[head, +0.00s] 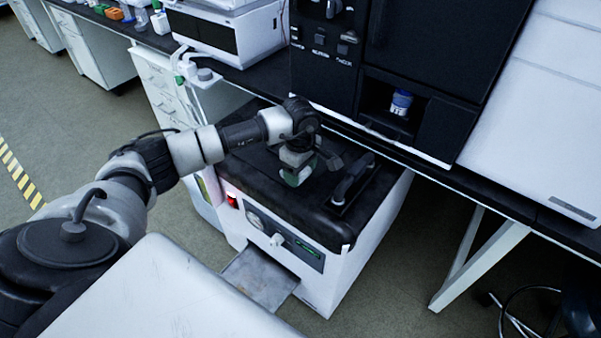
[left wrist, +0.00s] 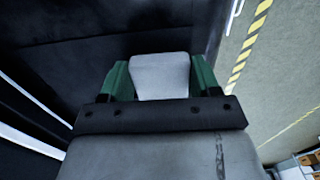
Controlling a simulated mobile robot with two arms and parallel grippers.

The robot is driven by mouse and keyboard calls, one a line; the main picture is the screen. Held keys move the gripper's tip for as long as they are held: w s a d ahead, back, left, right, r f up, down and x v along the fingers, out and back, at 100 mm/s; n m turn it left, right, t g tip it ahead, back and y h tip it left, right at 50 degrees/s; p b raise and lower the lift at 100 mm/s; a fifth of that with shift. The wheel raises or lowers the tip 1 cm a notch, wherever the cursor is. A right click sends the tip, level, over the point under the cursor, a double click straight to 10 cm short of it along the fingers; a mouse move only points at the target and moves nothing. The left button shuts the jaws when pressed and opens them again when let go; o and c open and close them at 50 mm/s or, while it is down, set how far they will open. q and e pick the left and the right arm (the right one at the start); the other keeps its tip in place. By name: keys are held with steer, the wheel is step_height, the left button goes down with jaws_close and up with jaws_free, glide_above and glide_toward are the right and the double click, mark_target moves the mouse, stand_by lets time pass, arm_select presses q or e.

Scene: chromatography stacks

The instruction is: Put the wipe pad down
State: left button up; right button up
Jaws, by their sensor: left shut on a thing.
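My left gripper (head: 299,175) has green fingers and hangs over the black top (head: 255,172) of a white floor unit. In the left wrist view, the left gripper (left wrist: 160,80) is shut on a pale grey wipe pad (left wrist: 160,68), with one green finger on each side of it. In the head view the pad is mostly hidden by the gripper. I cannot tell whether the pad touches the black top. My right gripper is not in view.
A black handle (head: 352,180) rises from the unit's top just right of the gripper. The unit's front has a red switch (head: 232,201) and a gauge. Behind stands a black instrument (head: 410,45) with a blue-and-white jar (head: 401,102) in its recess. The top's left part is clear.

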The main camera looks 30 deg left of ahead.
arm_select(q)
steer(key=shift+f, duration=0.75)
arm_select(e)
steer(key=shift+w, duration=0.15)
arm_select(q)
steer(key=o, duration=0.9)
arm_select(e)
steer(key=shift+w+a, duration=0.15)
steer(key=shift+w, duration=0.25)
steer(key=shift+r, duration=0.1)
